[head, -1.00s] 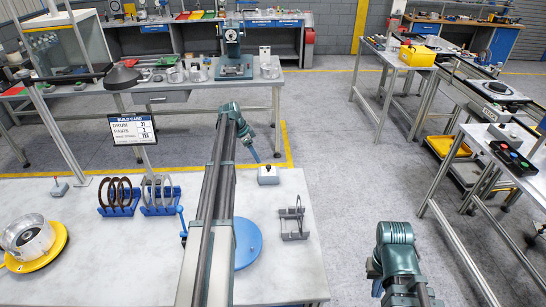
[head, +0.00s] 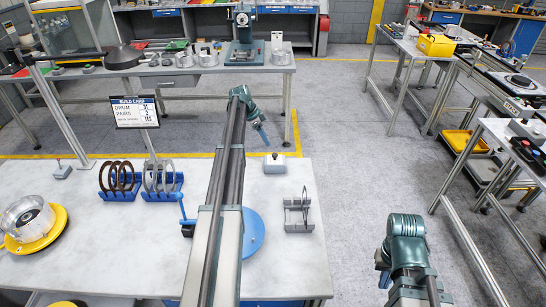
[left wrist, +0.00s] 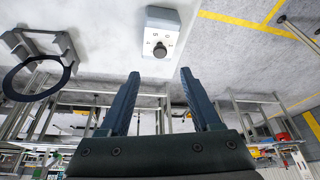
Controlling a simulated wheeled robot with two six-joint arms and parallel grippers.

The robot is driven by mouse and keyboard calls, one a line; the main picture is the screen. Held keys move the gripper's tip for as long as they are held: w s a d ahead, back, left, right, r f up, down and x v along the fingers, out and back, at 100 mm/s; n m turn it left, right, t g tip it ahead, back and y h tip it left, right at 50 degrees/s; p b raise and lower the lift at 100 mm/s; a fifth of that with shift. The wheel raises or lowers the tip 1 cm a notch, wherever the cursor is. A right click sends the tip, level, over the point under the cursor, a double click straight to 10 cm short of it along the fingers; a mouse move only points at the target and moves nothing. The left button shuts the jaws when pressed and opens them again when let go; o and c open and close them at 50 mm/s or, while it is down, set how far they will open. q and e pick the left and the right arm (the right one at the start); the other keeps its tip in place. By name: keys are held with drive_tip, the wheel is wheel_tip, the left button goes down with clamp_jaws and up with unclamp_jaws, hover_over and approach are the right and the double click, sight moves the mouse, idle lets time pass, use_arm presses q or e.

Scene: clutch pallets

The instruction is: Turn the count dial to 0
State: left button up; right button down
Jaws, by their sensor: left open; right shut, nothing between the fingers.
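The count dial is a dark round knob (left wrist: 160,50) on a small light-grey box (head: 275,164) at the table's far right corner. In the left wrist view the box (left wrist: 150,18) shows small marks around the knob, too small to read surely; the knob's setting cannot be told. My left gripper (head: 264,142) hangs just beyond and left of the box in the head view. Its two fingers (left wrist: 158,85) are open and empty, with the knob ahead between their lines, apart from it. My right gripper (head: 382,278) is low at the right, partly hidden by its arm, shut and empty.
A grey metal stand (head: 298,214) is near the box. A blue disc (head: 252,234) lies partly behind my left arm. Blue racks (head: 120,187) with rings, a yellow tray (head: 55,226) and a build card (head: 134,112) are at left. Open floor lies right of the table.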

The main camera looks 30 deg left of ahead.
sight(275, 154)
use_arm(q)
drive_tip(key=b+x, duration=0.8)
drive_tip(key=x, duration=0.2)
clamp_jaws()
